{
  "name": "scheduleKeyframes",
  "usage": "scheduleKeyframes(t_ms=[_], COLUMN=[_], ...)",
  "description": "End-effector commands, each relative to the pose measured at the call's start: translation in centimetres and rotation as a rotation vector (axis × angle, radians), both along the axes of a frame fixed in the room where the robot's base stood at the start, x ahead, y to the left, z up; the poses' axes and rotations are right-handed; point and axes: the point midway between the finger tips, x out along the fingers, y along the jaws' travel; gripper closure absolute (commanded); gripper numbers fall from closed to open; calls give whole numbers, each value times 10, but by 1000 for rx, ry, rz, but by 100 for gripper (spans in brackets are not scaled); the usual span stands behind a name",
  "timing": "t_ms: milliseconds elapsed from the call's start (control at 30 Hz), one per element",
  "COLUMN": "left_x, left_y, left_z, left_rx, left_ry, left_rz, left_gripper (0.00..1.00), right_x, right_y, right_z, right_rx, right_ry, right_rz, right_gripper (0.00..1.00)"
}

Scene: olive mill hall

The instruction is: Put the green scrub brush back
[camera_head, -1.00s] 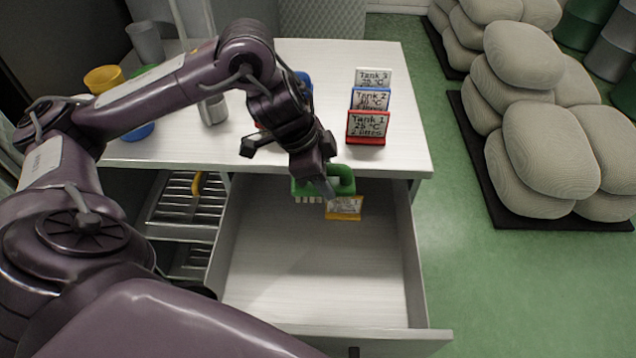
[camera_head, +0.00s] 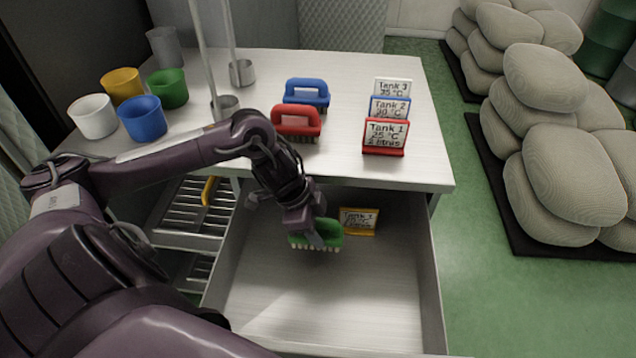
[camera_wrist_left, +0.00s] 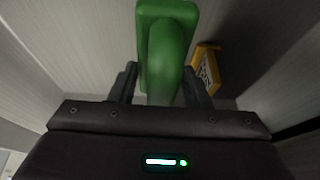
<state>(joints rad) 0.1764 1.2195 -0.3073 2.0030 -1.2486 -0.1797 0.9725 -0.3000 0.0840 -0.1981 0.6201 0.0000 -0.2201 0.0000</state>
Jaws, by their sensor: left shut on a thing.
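The green scrub brush (camera_head: 328,229) is in the grip of my left gripper (camera_head: 318,226), bristles facing down. It hangs inside the open drawer (camera_head: 330,295), near the drawer's back; I cannot tell whether the bristles touch the drawer floor. In the left wrist view the green handle (camera_wrist_left: 170,50) sits between the two dark fingers (camera_wrist_left: 162,88). A yellow-framed sign (camera_head: 359,222) stands in the drawer just right of the brush; it also shows in the left wrist view (camera_wrist_left: 206,68). My right gripper is not seen.
On the white tabletop (camera_head: 340,165) stand a red brush (camera_head: 296,119), a blue brush (camera_head: 306,90) and Tank signs (camera_head: 386,137). Several coloured cups (camera_head: 142,118) are at the left. The drawer's front and right are clear. Stacked sacks (camera_head: 560,170) lie on the floor at the right.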

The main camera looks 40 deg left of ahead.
Motion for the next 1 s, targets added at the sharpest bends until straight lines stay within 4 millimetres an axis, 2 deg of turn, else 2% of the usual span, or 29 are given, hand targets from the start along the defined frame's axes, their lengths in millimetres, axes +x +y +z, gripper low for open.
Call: scheduleKeyframes(t_ms=[233,467,800,833,1000], left_x=[0,0,1,1,1], left_y=[0,0,0,0,0], left_z=[-19,-51,-54,-55,-54], left_rx=[-1,-1,-1,0,0], left_ry=[0,0,-3,-1,-2], left_rz=[1,2,1,0,1], left_gripper=[78,78,78,55,35], right_x=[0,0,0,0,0], right_y=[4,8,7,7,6], right_z=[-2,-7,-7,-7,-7], right_rx=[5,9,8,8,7], right_ry=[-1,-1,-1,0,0], right_rz=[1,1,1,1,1], right_gripper=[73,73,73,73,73])
